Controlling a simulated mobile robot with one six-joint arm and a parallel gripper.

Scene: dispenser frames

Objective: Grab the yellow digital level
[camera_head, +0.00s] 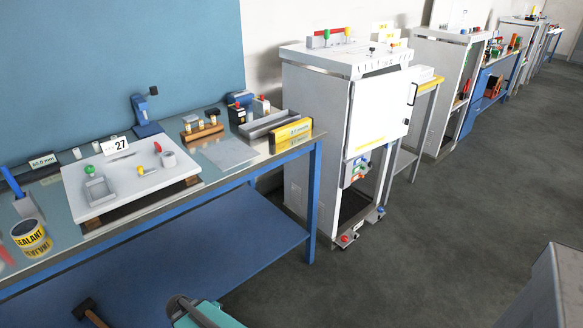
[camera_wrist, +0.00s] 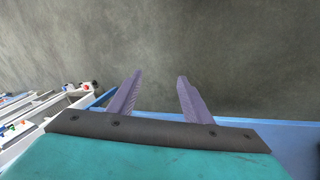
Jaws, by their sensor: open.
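The yellow digital level (camera_head: 292,131) lies at the right end of the blue-framed workbench in the head view. It is a long yellow bar with dark markings, along the front of a grey tray. My gripper (camera_wrist: 159,78) shows in the wrist view with its two purple fingers spread apart. Nothing is between them, only grey floor beyond. In the head view a teal part of my arm shows at the bottom edge, in front of the bench and well away from the level; the fingers cannot be made out there. I cannot see the level in the wrist view.
The workbench (camera_head: 228,181) also carries a white board (camera_head: 130,190) marked 27, a sealant roll (camera_head: 30,236), a blue stand (camera_head: 144,118) and a wooden block with small parts (camera_head: 202,133). A white cabinet (camera_head: 318,130) stands just right of the bench. The floor (camera_head: 420,230) in front is open.

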